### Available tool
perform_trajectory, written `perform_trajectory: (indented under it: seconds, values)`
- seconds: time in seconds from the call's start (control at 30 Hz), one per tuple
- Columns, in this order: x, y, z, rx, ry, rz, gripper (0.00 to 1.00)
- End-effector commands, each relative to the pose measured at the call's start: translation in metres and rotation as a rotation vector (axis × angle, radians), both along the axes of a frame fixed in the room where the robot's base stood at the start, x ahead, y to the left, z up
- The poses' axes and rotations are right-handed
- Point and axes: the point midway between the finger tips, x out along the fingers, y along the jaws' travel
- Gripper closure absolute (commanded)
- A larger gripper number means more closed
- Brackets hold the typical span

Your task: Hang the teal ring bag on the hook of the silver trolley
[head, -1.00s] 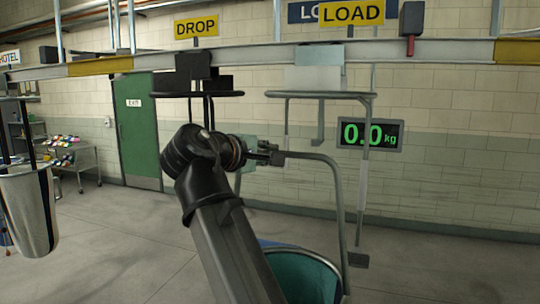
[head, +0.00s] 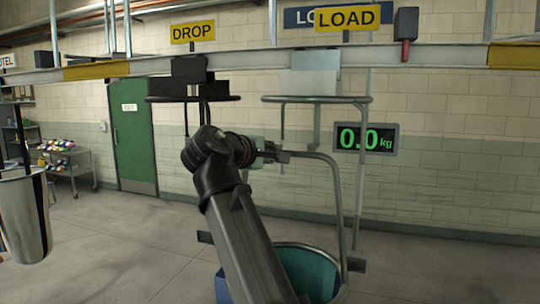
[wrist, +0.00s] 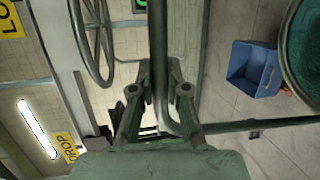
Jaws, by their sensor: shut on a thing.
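The teal ring bag (head: 312,268) hangs below my gripper, its round rim and teal inside showing low in the head view. It also shows at the right edge of the wrist view (wrist: 305,60). My gripper (head: 280,156) is shut on the bag's grey bent-bar frame (head: 325,162), and the bar runs between the fingers in the wrist view (wrist: 158,60). The silver trolley (head: 315,70) is on the rail under the LOAD sign, with a grey ring below it. Its hook (head: 316,130) is above and slightly right of my gripper, apart from the bar.
The black trolley (head: 188,75) hangs left under the DROP sign (head: 193,32). A metal bucket (head: 25,215) hangs at far left. A scale display (head: 365,138) reads 0.0 kg. A blue bin (wrist: 252,68) is on the floor near the bag. The rail (head: 240,62) crosses above.

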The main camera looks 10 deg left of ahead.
Motion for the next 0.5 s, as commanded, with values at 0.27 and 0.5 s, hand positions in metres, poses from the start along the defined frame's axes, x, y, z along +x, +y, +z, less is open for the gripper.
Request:
perform_trajectory:
  seconds: [0.27, 0.5]
  values:
    - [0.02, -0.002, 0.002, -0.001, -0.003, 0.0, 1.0]
    - [0.036, -0.003, 0.001, -0.001, -0.003, 0.0, 1.0]
